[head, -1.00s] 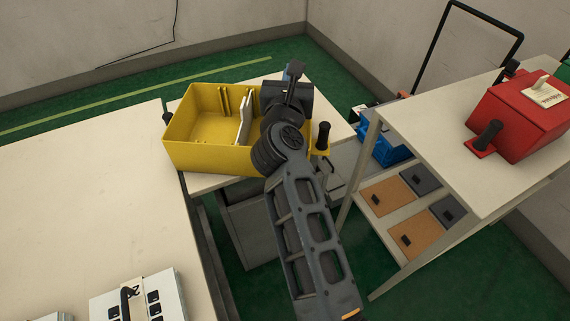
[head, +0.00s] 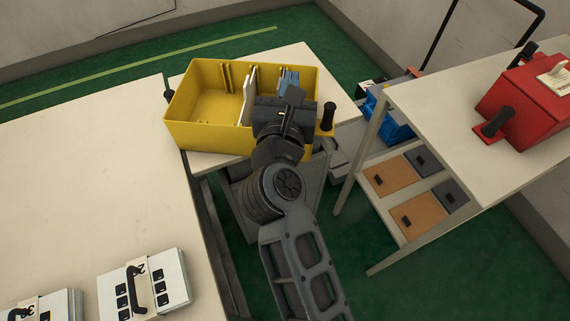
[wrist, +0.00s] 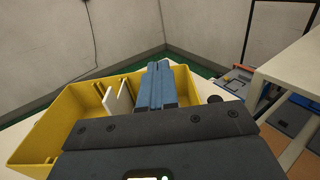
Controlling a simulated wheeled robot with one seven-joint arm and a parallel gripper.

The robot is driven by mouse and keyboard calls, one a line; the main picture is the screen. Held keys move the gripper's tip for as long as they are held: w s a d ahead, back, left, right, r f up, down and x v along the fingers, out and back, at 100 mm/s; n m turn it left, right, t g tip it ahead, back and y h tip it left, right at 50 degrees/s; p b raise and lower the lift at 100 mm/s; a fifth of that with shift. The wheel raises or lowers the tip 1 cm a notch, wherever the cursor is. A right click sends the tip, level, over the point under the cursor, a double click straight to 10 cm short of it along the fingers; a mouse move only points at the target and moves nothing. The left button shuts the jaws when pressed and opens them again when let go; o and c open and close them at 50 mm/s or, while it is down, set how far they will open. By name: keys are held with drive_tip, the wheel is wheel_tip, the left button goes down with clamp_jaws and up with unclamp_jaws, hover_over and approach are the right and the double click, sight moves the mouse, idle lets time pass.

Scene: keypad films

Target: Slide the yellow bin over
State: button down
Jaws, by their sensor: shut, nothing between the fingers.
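The yellow bin (head: 207,101) sits on a pale table, with its left end close to the larger table at the left. A white divider stands inside it, and a black handle sticks up at its right end. In the wrist view the bin (wrist: 36,122) shows behind and left of my gripper's dark body. My gripper (head: 289,79) is over the right part of the bin, its blue fingers pointing away from me. The fingers (wrist: 159,82) are together with nothing between them. I cannot tell whether they touch the bin; my wrist hides part of its near wall.
The larger table (head: 90,170) at the left holds white numbered keypad pads (head: 143,285) near its front. At the right a shelf (head: 450,120) carries a red box (head: 535,97) on top and brown and grey panels below. A blue crate (head: 389,121) stands behind it.

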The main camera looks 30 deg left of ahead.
drive_tip(key=v, duration=0.9)
wheel_tip(320, 180, down, 15)
drive_tip(key=w+b, duration=0.1)
drive_tip(key=b, duration=0.4)
drive_tip(key=shift+a+b, duration=0.2)
drive_tip(key=shift+b, duration=0.1)
drive_tip(key=shift+w, duration=0.15)
drive_tip(key=b+x, duration=0.1)
drive_tip(key=x, duration=0.9)
drive_tip(key=shift+w, duration=0.1)
